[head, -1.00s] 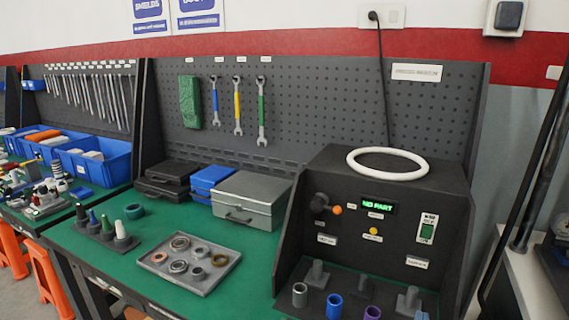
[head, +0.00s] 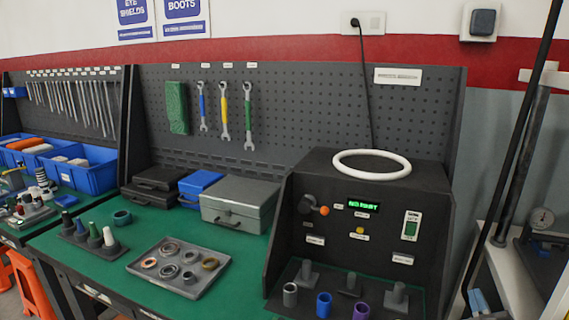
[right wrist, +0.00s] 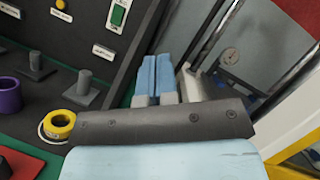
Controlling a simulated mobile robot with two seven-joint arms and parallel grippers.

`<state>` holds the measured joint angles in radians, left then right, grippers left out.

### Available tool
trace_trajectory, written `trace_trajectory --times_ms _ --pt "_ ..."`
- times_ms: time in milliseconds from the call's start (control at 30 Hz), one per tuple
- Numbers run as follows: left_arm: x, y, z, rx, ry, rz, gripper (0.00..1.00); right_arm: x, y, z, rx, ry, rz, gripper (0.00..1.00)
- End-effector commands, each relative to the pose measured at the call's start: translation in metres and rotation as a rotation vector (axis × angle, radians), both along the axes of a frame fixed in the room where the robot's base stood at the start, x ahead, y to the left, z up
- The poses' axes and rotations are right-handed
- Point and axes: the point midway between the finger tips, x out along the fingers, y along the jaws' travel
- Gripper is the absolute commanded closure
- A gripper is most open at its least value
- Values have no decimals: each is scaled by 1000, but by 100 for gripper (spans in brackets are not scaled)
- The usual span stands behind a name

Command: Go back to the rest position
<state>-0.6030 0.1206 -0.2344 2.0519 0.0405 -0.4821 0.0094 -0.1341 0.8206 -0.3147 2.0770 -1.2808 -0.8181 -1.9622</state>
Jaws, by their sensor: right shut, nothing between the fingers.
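My right gripper (head: 478,302) shows at the bottom right edge of the head view as pale blue fingertips, right of the black test station (head: 285,225). In the right wrist view its two blue fingers (right wrist: 155,80) stand side by side, closed together with nothing between them. They are clear of the station's side panel and point toward the side table at the right. My left gripper is not in any view.
The station carries a white ring (head: 371,164) and pegs with grey, blue and purple sleeves. A yellow ring (right wrist: 58,125) lies near my right wrist. A tray of rings (head: 178,268) sits on the green bench. A dial gauge (head: 541,218) and dark post (head: 518,150) stand right.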

Motion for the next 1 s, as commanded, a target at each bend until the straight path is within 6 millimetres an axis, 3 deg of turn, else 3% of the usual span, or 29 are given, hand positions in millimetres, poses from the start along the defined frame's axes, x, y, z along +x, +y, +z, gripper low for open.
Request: trace_trajectory --times_ms 200,367,567,667,800,1000 --pt "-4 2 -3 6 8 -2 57 2 -25 16 -119 10 27 100" --pt "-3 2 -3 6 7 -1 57 -8 -28 -33 271 128 108 100" --pt "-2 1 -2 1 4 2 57 -32 -31 -96 832 262 140 100" --pt "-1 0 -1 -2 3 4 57 -54 -29 -136 1213 326 104 100" --pt "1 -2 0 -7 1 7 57 -93 -23 -189 1802 358 -42 100" --pt "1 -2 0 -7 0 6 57 -140 -12 -233 2400 281 -320 100"
